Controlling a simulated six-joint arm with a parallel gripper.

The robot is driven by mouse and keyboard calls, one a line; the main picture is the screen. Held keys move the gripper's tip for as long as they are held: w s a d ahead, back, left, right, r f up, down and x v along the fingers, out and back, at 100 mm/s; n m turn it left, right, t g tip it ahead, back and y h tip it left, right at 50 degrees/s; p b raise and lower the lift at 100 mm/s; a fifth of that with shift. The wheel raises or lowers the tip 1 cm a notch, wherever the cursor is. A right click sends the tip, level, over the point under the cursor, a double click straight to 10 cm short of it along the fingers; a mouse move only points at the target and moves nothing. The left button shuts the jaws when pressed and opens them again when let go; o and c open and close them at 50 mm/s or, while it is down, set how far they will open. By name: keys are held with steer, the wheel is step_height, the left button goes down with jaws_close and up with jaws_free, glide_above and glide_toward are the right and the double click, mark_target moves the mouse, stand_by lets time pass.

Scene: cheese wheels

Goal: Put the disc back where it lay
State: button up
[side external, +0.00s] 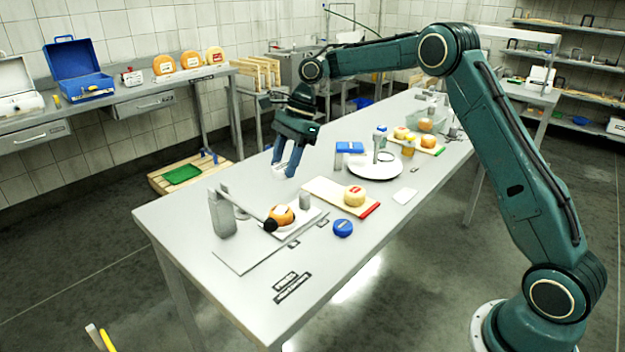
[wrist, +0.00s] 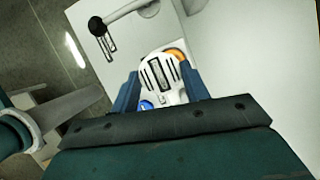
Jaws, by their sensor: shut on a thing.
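My gripper (side external: 285,169) is above the table's far-left part, fingers pointing down. In the wrist view, a white disc with dark slots (wrist: 160,88) sits between the two blue fingers (wrist: 160,72), and the gripper is shut on it. In the side view only a pale piece shows between the fingers, so its shape is hard to make out. The disc appears held clear of the table. Which spot it lay in cannot be told from these frames.
A lever with a black knob (side external: 270,225) and an orange-and-white cheese (side external: 283,215) stand at the left. A board (side external: 320,189) bears a yellow cheese (side external: 354,196), with a blue disc (side external: 343,228) nearby. A round white base (side external: 362,171) stands behind.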

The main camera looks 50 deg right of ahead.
step_height(320, 180, up, 3)
glide_above(313, 253)
steer(key=w+d, duration=0.1)
steer(key=d, duration=0.1)
steer(key=shift+s, duration=0.75)
steer(key=shift+a+f, duration=0.15)
steer(key=shift+f, duration=4.75)
steer(key=shift+a+f, duration=0.15)
steer(key=shift+f, duration=4.7)
steer(key=shift+f, duration=0.15)
steer(key=o, duration=1)
steer(key=shift+o, duration=0.2)
steer(key=v, duration=1.2)
